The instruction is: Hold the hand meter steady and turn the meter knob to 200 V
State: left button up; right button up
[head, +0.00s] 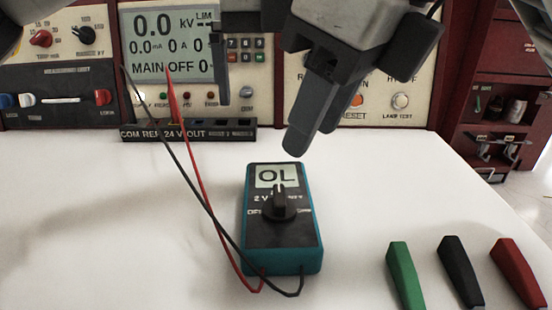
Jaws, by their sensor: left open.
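The hand meter (312,246) lies on the white table, with a teal case, a black face and a display reading OL. Its dark knob (280,203) sits mid-face with its grip ridge roughly upright; the small scale print is hard to read. My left gripper (223,85) is at the top, in front of the panel display, with one dark finger pointing down; it is open and its other finger cannot be made out. My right gripper (303,140) comes from the upper right, fingers pointing down-left above the meter's top end, apart from it. Its jaw gap is not clear.
Green (400,270), black (458,268) and red (517,268) clamps lie at the right. The white table (100,220) is clear at left.

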aim_at(276, 171)
pick_arm(q)
notch_tip(276, 171, down, 14)
jog(key=shift+r, duration=0.15)
jog(key=shift+c, duration=0.3)
